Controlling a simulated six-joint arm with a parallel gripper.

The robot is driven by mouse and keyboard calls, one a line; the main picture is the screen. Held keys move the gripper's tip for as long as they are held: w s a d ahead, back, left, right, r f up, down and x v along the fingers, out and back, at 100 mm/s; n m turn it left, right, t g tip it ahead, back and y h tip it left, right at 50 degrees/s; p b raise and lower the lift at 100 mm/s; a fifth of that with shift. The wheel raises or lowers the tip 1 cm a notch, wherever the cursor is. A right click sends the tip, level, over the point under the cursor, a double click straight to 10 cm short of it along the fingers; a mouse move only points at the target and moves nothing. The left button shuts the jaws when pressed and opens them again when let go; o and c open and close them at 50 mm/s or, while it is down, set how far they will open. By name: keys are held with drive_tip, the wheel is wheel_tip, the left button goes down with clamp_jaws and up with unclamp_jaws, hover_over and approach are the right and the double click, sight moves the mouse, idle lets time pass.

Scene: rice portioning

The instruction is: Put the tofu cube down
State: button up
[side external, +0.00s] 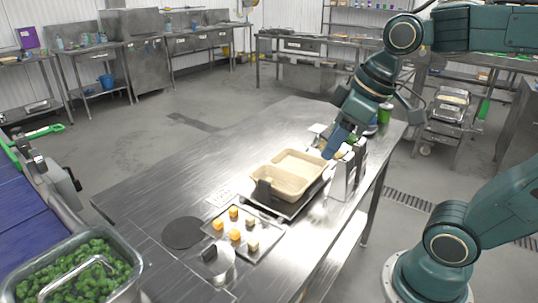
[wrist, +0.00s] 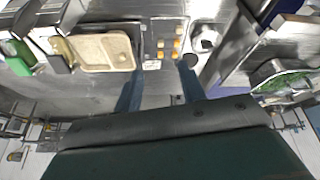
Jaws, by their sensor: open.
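Several small orange and pale cubes sit apart on a flat metal tray (side external: 268,240); a pale cube (side external: 253,246), which looks like tofu, is near its front edge. The tray also shows in the wrist view (wrist: 168,22), between my fingers in the picture. A beige compartment container (side external: 262,184) stands behind the tray; in the wrist view it (wrist: 104,52) is left of my fingers. I see no cube in it. My gripper (side external: 331,152) is by the container's right end, above the table. In the wrist view its two blue fingers (wrist: 160,78) are wide apart with nothing between them.
A dark round mat (side external: 183,233) lies left of the tray, with a small dark block on a pale disc nearby. Metal holders (side external: 341,182) stand right of the container. A bin of green vegetables (side external: 70,270) is at front left. The table's left part is clear.

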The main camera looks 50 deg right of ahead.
drive_tip(key=s+m, duration=0.1)
drive_tip(key=s+f+m, duration=0.1)
drive_tip(key=s, duration=0.1)
drive_tip(key=s+f, duration=0.1)
drive_tip(key=s, duration=0.1)
drive_tip(key=shift+s+d+f+m+t+h, duration=0.15)
drive_tip(key=shift+d+m+t+h, duration=0.15)
drive_tip(key=shift+m+t, duration=0.1)
